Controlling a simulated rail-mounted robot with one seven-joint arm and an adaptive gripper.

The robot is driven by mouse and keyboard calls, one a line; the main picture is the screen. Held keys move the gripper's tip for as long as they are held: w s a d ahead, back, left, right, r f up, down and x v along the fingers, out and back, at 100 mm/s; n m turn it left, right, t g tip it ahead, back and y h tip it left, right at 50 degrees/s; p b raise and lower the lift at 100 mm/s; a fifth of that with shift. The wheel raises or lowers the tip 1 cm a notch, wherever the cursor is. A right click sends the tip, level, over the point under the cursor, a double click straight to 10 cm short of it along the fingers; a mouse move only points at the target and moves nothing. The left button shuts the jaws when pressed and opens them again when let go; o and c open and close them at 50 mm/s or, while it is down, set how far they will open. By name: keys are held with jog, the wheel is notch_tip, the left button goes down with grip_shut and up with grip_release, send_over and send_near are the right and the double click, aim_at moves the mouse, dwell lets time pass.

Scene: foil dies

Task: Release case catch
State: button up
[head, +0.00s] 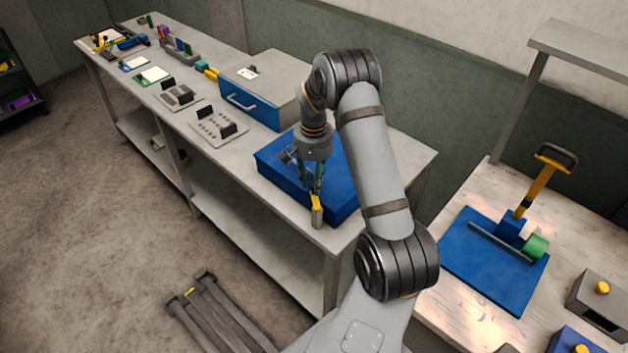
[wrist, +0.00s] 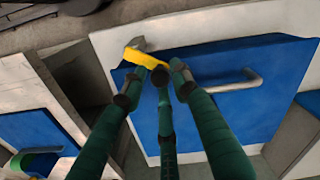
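The blue case (head: 343,195) lies on the near end of the long bench. In the wrist view its blue face (wrist: 215,110) shows a grey handle (wrist: 230,86). The yellow catch (head: 316,202) is at the case's front edge, with a small grey block below it in the head view. The catch also shows in the wrist view (wrist: 143,58). My gripper (head: 315,190) points down at the catch, and its green fingers (wrist: 153,82) converge around the yellow piece. The dark fingertips are close to it, but I cannot tell whether they grip it.
A grey unit with a blue drawer (head: 252,108) stands behind the case on the bench. Button panels (head: 218,128) and small parts line the bench beyond. A second table on the right holds a blue press plate (head: 480,280) with a yellow lever (head: 538,185). Floor lies left.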

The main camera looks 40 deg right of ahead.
jog(key=c, duration=0.6)
grip_shut()
jog(key=shift+a, duration=0.1)
jog(key=n+b, duration=0.1)
jog(key=a+n+b, duration=0.1)
jog(key=shift+w+f+n, duration=0.1)
jog(key=shift+w+n, duration=0.15)
jog(key=shift+n, duration=0.15)
jog(key=shift+a+n+b, duration=0.45)
jog(key=shift+n, duration=0.6)
jog(key=shift+a+n+b, duration=0.4)
jog(key=shift+n+b, duration=0.05)
jog(key=shift+n, duration=0.6)
jog(key=o, duration=0.9)
grip_release()
